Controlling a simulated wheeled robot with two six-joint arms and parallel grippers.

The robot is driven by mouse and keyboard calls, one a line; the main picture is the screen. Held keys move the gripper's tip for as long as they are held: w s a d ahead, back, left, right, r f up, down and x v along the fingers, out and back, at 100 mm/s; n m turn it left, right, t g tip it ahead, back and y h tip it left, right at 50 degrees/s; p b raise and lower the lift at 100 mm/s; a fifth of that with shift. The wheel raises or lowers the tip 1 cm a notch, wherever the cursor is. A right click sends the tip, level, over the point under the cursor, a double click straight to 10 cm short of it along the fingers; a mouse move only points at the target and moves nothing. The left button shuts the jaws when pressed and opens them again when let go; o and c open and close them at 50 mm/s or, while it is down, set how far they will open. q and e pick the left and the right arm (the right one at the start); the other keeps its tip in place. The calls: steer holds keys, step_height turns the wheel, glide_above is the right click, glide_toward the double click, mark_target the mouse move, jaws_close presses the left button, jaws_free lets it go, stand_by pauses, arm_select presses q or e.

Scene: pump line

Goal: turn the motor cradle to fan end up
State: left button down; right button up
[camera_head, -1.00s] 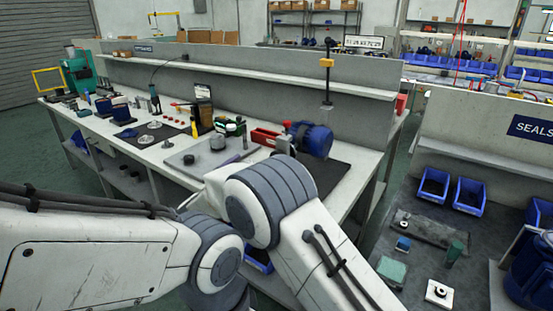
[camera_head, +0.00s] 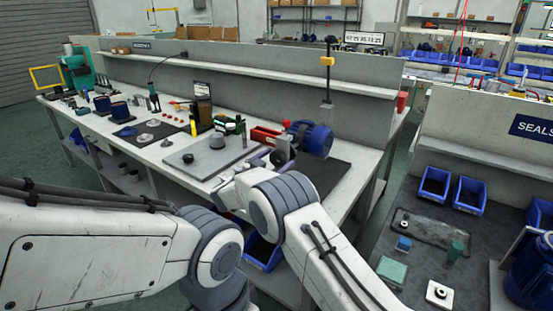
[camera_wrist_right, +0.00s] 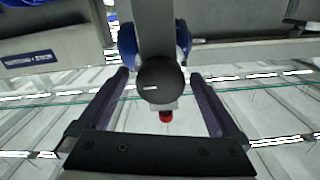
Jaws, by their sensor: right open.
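The motor cradle stands on the bench in the head view. Its blue motor (camera_head: 314,139) lies on its side, with the round end towards the right. A grey upright part with a dark disc (camera_head: 283,150) is on its near left side. My right gripper (camera_head: 264,158) is just left of it, partly hidden by my own arm. In the right wrist view the gripper (camera_wrist_right: 162,88) is open, with its fingers on either side of a round dark knob (camera_wrist_right: 160,80) on a grey bar. Blue motor parts (camera_wrist_right: 184,40) show behind the bar. Contact cannot be told. My left gripper is not in view.
A red bin (camera_head: 264,135) sits behind the gripper. A grey plate with a dark round part (camera_head: 217,142) lies to the left. A dark mat (camera_head: 328,178) is bare in front of the motor. A low shelf wall runs behind.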

jaws_close()
steer(key=shift+r+n+p, duration=0.2)
steer(key=shift+n+p, duration=0.5)
steer(key=shift+p, duration=0.1)
steer(key=shift+f+n, duration=0.2)
steer(key=shift+n, duration=0.5)
jaws_free()
steer(key=b+v, duration=0.1)
steer(key=v, duration=0.9)
steer(key=shift+s, duration=0.15)
